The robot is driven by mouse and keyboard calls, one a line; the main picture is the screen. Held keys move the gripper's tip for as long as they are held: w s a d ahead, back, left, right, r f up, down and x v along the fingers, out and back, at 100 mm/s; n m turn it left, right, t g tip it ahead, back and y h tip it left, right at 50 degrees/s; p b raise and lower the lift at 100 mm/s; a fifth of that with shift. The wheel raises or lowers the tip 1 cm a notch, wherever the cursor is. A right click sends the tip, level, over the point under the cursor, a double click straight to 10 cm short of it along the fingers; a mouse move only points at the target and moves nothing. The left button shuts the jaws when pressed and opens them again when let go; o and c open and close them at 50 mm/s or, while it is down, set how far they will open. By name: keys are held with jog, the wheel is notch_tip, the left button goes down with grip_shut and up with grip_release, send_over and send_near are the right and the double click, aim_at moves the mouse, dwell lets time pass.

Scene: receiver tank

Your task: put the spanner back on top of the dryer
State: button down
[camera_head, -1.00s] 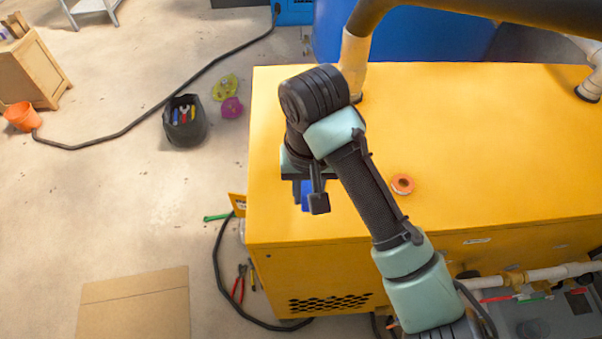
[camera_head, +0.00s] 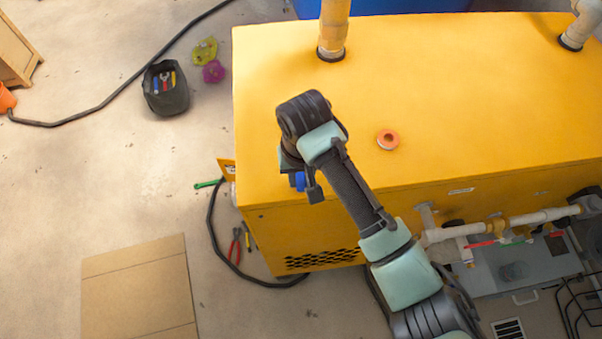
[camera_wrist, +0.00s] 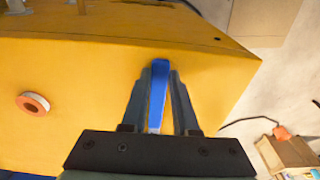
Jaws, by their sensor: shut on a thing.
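The dryer is the large yellow cabinet (camera_head: 450,100), with a flat top; its top also fills much of the wrist view (camera_wrist: 85,75). My gripper (camera_wrist: 159,78) is shut on a long blue piece (camera_wrist: 158,88), which I take for the spanner's handle. The piece sticks out a little past the fingertips; its other end is hidden by the gripper. In the head view, my gripper (camera_head: 304,184) is over the dryer's top near its front left corner, with a bit of blue showing. I cannot tell whether the spanner touches the top.
An orange-and-white tape roll (camera_head: 387,139) lies on the dryer's top. Pipes (camera_head: 333,30) rise from its back. The top between is clear. On the floor at left are a black tool bag (camera_head: 166,92), a cable, red-handled pliers (camera_head: 235,245) and cardboard (camera_head: 138,290).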

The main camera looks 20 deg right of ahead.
jog(key=c, duration=0.7)
grip_release()
